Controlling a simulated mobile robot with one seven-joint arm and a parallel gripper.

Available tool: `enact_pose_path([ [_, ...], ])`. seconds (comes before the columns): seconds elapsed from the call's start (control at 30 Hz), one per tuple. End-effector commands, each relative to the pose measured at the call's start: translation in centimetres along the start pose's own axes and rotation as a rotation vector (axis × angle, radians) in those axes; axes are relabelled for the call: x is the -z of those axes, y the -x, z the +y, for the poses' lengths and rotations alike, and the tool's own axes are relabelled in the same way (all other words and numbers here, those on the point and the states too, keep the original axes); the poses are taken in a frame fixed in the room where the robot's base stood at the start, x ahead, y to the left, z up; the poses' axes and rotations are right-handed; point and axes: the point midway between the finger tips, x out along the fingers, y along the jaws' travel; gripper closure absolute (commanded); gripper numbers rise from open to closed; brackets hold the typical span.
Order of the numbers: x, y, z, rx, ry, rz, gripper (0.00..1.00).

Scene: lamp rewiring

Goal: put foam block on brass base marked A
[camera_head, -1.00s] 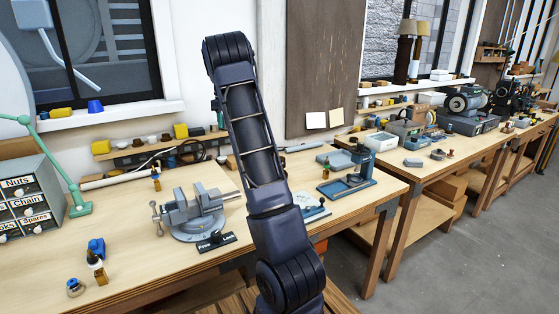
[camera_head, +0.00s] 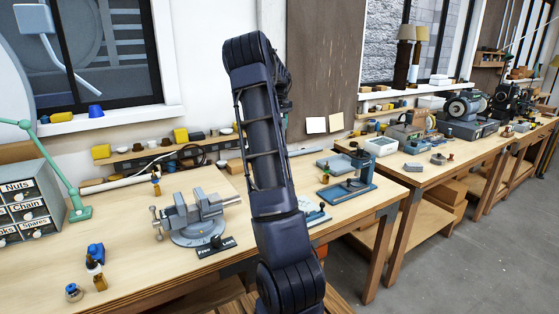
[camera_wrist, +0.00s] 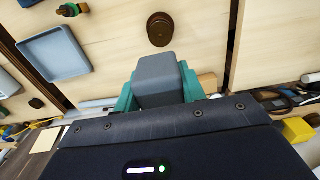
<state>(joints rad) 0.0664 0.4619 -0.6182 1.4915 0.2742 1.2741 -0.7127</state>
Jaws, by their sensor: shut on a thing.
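My gripper (camera_wrist: 158,88) has teal fingers and is shut on a grey block, the foam block (camera_wrist: 160,75), in the wrist view. A small dark brown round piece (camera_wrist: 160,29) stands on the bench just beyond the block, apart from it in the picture. It may be a brass base, but I can read no letter on it. In the head view my arm covers most of the gripper and the block, and I cannot pick out the round piece there.
A blue-grey tray (camera_wrist: 55,55) lies left of the block in the wrist view. In the head view a grey vise (camera_head: 195,215) stands on the near bench (camera_head: 130,270), with a green lamp (camera_head: 65,185) at left. A window sill and shelf line the wall.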

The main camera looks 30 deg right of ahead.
Motion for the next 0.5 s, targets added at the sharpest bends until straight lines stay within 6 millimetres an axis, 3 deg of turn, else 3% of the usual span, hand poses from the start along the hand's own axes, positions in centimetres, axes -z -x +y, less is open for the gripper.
enact_pose_path([
  [0.1,0.0,-2.8,-0.1,0.002,0.002,-0.005,0.81],
  [0.5,0.0,-10.8,-0.1,0.0,0.003,-0.003,0.81],
])
